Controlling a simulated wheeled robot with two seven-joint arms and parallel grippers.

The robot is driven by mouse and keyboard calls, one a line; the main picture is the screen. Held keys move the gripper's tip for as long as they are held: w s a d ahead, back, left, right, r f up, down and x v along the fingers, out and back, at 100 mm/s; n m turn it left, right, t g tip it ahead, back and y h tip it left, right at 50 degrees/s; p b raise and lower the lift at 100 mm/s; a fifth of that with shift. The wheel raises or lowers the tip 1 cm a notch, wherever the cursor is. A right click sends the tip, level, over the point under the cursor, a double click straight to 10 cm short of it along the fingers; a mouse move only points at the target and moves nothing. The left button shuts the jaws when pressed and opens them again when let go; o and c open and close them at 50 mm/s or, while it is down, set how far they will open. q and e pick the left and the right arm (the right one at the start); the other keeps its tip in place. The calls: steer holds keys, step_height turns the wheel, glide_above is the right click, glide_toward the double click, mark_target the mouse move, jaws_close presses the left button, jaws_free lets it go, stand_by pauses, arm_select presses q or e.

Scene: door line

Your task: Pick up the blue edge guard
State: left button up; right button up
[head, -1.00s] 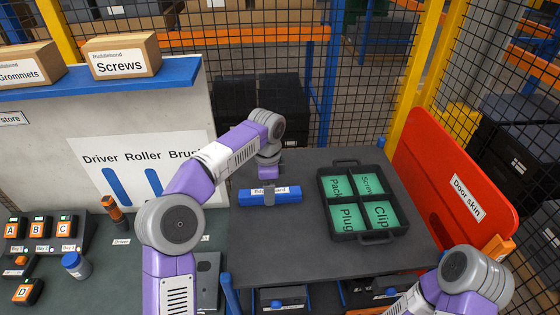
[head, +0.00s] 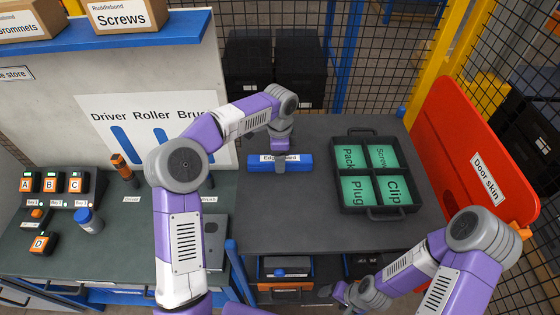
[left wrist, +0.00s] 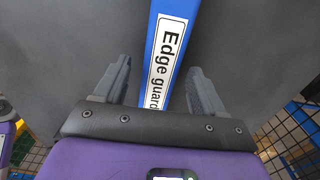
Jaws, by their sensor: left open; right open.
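The blue edge guard (head: 302,162), a bar with a white label, lies on the dark grey table top. My left gripper (head: 280,168) is over the middle of the guard and hides part of its label. In the left wrist view the guard (left wrist: 177,38) runs between the two open fingers of the left gripper (left wrist: 160,88), with a gap to each finger. Whether the fingertips reach down beside it is hard to tell. My right gripper (head: 338,294) is open and empty, low in front of the table's front edge.
A black tray (head: 340,203) with green compartments stands right of the guard. A red door skin (head: 455,130) leans at the table's right side. Bare table lies in front of the guard.

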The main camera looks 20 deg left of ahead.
arm_select(q)
steer(key=c, duration=1.2)
steer(key=shift+o, duration=0.2)
step_height(320, 180, up, 10)
